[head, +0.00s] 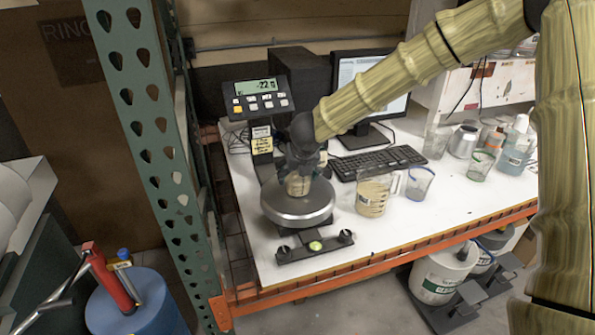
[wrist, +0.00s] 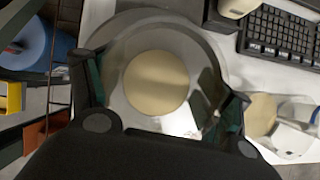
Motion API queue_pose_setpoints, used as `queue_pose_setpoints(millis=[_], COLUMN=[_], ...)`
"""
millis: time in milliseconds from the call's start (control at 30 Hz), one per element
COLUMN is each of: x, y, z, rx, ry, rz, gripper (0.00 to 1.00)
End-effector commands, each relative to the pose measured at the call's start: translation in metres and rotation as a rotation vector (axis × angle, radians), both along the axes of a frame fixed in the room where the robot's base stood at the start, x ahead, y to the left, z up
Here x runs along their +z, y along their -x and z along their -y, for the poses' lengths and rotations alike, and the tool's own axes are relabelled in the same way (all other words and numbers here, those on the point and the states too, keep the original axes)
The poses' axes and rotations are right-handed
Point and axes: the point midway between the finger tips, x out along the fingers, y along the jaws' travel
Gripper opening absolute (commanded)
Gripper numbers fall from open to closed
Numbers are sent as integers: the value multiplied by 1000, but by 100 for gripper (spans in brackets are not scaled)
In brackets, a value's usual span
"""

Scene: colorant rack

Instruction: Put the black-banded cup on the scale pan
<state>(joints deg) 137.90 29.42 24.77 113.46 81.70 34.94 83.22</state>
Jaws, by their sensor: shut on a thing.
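The round metal scale pan (head: 298,208) sits on the scale at the left of the white table; it also shows in the wrist view (wrist: 215,45). My gripper (head: 301,172) is over the pan, pointing down, and shut on a clear cup (head: 298,187) with cream-coloured contents. In the wrist view the cup (wrist: 157,83) is seen from above between the fingers, inside the pan's outline. The fingers hide much of its side, and I cannot make out its band. I cannot tell whether its base touches the pan or hangs just above it.
A jug with cream contents (head: 371,197), a blue-rimmed cup (head: 418,183) and a green-rimmed cup (head: 480,166) stand right of the scale. The scale display (head: 258,96) is behind the pan. A keyboard (head: 378,162) lies behind the jug. A green rack post (head: 150,130) rises at left.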

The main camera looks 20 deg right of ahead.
Motion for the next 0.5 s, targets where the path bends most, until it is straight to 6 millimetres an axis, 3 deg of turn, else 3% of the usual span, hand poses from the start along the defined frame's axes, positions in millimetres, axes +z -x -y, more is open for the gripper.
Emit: queue_pose_setpoints(millis=[367, 400, 500], x=[-3, -2, -2], y=[0, 0, 0], z=[0, 0, 0], rx=[1, 1, 1], ry=[0, 1, 1], rz=[1, 1, 1], gripper=[48, 85, 100])
